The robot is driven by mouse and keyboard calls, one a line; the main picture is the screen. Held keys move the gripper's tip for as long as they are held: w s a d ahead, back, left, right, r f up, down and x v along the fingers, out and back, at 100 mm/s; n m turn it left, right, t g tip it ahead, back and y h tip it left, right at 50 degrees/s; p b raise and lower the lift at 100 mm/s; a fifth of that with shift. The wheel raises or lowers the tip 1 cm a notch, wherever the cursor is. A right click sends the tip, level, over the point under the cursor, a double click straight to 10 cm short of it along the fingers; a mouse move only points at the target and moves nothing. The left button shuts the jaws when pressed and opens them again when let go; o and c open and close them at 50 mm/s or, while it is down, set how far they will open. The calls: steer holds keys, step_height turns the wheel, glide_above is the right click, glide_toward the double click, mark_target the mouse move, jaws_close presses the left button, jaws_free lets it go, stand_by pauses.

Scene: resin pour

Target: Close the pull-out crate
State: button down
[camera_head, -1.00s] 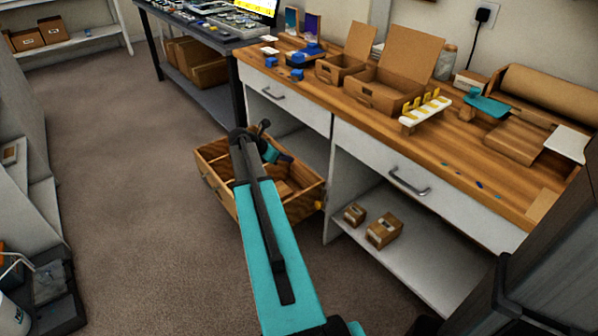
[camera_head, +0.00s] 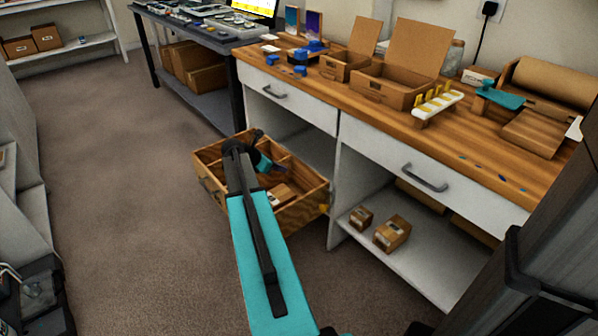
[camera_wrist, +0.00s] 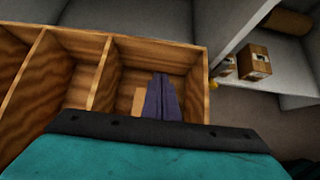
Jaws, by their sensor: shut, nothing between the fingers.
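The pull-out crate (camera_head: 302,214) is a wooden box with inner dividers. It stands pulled out from the open bay under the workbench, with its handled front panel (camera_head: 207,186) facing left, away from the bench. It also fills the left of the wrist view (camera_wrist: 150,53). My gripper (camera_head: 281,168) is over the crate's interior, partly hidden by my arm. In the wrist view its purple fingers (camera_wrist: 162,98) are together and empty, over or inside one compartment. I cannot tell whether they touch the crate.
A small carton (camera_head: 280,195) lies in the crate. Two cartons (camera_head: 392,233) sit on the shelf right of the bay. The workbench (camera_head: 445,140) overhangs the bay, with closed drawers above. The floor (camera_head: 125,190) left of the crate is clear.

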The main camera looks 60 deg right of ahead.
steer(key=b, duration=0.3)
glide_toward(309, 172)
step_height(309, 172, down, 4)
steer(key=shift+s+d+r+b, duration=0.1)
steer(key=shift+s+d+b, duration=0.2)
steer(key=shift+d, duration=0.3)
steer(key=shift+s+d+b, duration=0.25)
steer(key=shift+d+b, duration=0.1)
steer(key=shift+d, duration=0.25)
steer(key=shift+s+d+b, duration=0.25)
steer(key=shift+d+b, duration=0.05)
steer(key=shift+d, duration=0.3)
